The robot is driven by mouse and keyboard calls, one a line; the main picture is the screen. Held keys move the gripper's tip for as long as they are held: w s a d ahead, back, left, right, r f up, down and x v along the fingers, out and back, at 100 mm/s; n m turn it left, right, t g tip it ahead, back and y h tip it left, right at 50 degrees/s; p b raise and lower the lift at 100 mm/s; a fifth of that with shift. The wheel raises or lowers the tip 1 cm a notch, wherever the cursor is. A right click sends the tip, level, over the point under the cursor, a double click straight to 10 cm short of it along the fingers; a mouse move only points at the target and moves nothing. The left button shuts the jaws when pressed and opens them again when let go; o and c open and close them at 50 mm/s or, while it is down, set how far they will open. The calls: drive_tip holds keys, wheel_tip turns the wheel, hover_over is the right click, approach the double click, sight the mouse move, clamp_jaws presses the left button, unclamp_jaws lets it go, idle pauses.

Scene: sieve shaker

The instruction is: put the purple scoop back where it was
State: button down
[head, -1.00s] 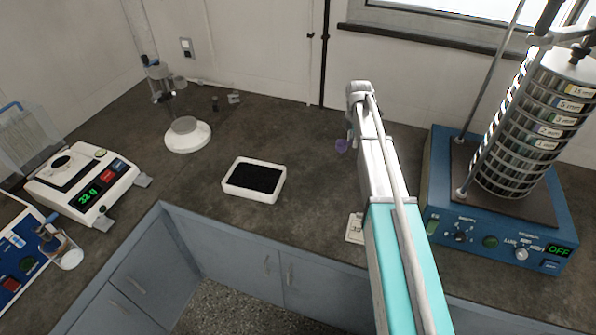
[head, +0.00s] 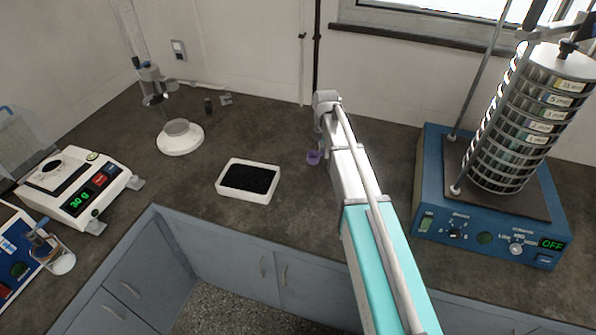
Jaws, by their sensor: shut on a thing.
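The purple scoop (head: 313,157) shows as a small purple patch at the left of my arm's far end, at or just above the dark worktop. My gripper (head: 321,140) is mostly hidden behind my arm; it is shut on the scoop. I cannot tell whether the scoop touches the worktop. A white tray (head: 222,188) filled with black granules stands left of the scoop, apart from it.
The blue sieve shaker (head: 470,235) with its tall sieve stack (head: 520,130) stands right of my arm. A balance (head: 85,185) reading 30 g is at the left. A white round stand (head: 180,140) is behind the tray. The worktop between tray and scoop is clear.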

drive_tip(key=n, duration=0.2)
hover_over(299, 199)
drive_tip(key=f, duration=0.1)
drive_tip(key=shift+b, duration=0.45)
drive_tip(key=shift+f, duration=0.2)
wheel_tip(299, 199, down, 11)
drive_tip(key=b, duration=1.1)
drive_tip(key=shift+c, duration=2)
unclamp_jaws()
